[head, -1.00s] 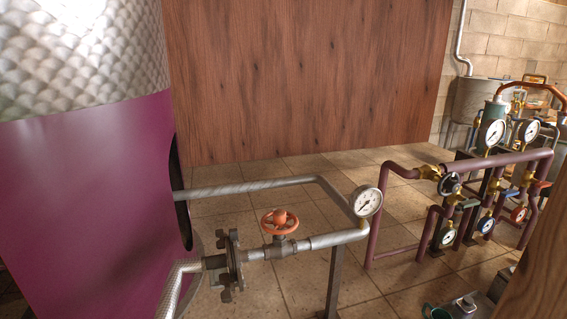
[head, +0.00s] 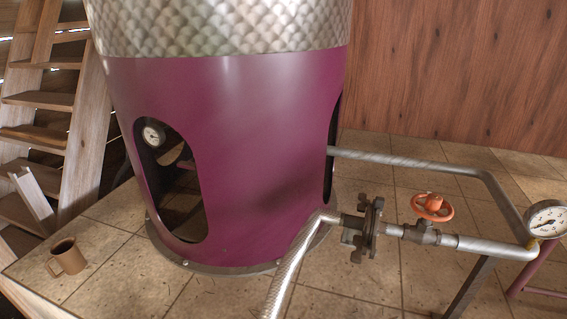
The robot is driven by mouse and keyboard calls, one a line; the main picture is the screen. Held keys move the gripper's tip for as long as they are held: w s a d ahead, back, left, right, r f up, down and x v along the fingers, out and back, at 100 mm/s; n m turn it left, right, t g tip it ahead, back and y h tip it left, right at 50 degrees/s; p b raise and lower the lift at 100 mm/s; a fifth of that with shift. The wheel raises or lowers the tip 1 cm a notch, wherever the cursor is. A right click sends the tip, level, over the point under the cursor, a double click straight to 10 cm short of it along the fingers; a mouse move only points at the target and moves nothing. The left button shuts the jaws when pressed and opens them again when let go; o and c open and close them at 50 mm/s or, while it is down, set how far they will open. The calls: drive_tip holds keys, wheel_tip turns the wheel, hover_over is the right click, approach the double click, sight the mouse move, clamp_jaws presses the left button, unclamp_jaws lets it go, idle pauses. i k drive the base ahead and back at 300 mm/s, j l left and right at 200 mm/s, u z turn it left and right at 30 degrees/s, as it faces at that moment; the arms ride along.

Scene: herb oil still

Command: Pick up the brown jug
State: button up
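A brown mug-like jug (head: 67,258) with a side handle stands upright on the tiled floor at the lower left of the head view. It is near the floor's left edge, left of the purple still. Its dark opening faces up and its handle points to the lower left. Nothing touches it that I can see. My gripper is not in view.
The large purple still (head: 255,150) with cut-out openings fills the middle. A silver pipe with a flange and orange valve wheel (head: 432,206) runs right to a gauge (head: 547,218). A wooden ladder-stair (head: 85,130) stands at left. Tiled floor (head: 130,285) is free around the jug.

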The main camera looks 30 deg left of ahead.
sight(66, 253)
drive_tip(key=u, duration=2.25)
drive_tip(key=i+z, duration=0.15)
drive_tip(key=z, duration=0.25)
drive_tip(key=i+j+z, duration=0.1)
drive_tip(key=z, duration=0.35)
drive_tip(key=i+j+z, duration=0.3)
drive_tip(key=i+j, duration=0.15)
drive_tip(key=j, duration=0.2)
drive_tip(key=i+j+z, duration=0.25)
drive_tip(key=j, duration=0.45)
drive_tip(key=i+j+z, duration=0.15)
drive_tip(key=i+j, duration=0.3)
drive_tip(key=j, duration=0.2)
drive_tip(key=i+j, duration=0.1)
drive_tip(key=j, duration=0.25)
drive_tip(key=i+j, duration=0.15)
drive_tip(key=j, duration=0.15)
drive_tip(key=i+j, duration=0.1)
drive_tip(key=j, duration=0.25)
